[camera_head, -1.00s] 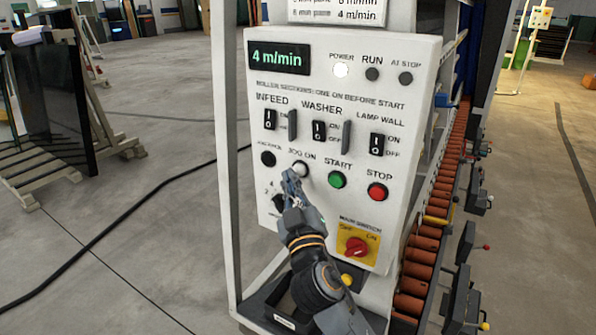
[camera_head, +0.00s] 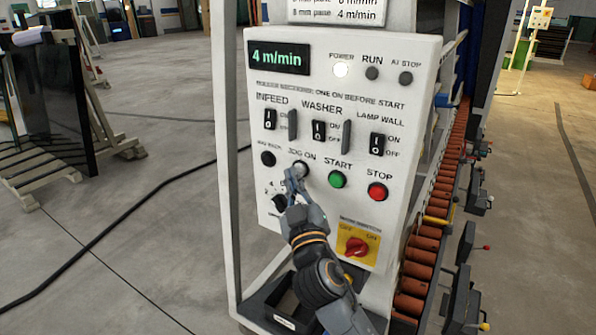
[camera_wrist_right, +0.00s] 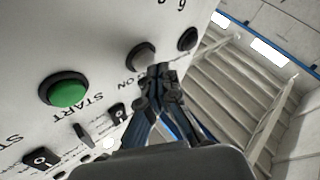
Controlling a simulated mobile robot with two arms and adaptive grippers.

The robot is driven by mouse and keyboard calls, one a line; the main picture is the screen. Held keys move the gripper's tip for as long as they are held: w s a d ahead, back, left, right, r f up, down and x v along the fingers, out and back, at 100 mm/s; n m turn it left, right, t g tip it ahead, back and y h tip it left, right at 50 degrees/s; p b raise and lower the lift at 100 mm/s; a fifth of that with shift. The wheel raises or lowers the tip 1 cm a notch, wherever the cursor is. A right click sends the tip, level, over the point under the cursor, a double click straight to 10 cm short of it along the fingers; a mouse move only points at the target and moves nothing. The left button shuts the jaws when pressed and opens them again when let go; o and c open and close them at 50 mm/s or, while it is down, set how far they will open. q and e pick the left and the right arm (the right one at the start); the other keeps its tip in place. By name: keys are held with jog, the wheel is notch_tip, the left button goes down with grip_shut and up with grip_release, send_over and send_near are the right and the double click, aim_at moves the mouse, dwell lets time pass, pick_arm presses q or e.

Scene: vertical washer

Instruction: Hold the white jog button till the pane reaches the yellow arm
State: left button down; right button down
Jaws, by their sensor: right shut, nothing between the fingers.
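The white jog button (camera_head: 301,168), labelled JOG ON, sits in a dark ring on the white control panel (camera_head: 350,90). It also shows in the wrist view (camera_wrist_right: 141,56), partly behind my fingertips. My right gripper (camera_head: 293,179) is shut and empty, its tips at the button's lower left edge. In the wrist view the tips (camera_wrist_right: 160,75) overlap the button's rim; I cannot tell whether they touch it. A yellow bar (camera_head: 437,218), perhaps the yellow arm, lies by the orange rollers. I see no pane on the rollers. My left gripper is out of view.
The green START button (camera_head: 337,180) and red STOP button (camera_head: 377,191) are to the right of the jog button. A black button (camera_head: 268,158) is to its left. A red switch on a yellow plate (camera_head: 357,246) is below. Orange rollers (camera_head: 424,250) run along the right.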

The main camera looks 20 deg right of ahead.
jog(key=shift+w+d, duration=0.35)
jog(key=shift+d, duration=0.1)
dwell(2.8)
jog(key=shift+a, duration=0.1)
dwell(3.3)
jog(key=shift+s+a, duration=0.6)
jog(key=shift+a, duration=0.1)
jog(key=shift+s+a+b, duration=0.35)
jog(key=shift+s+a, duration=0.45)
jog(key=shift+a, duration=0.2)
jog(key=shift+s+a+b, duration=0.35)
jog(key=shift+s+a, duration=0.4)
jog(key=shift+a, duration=0.2)
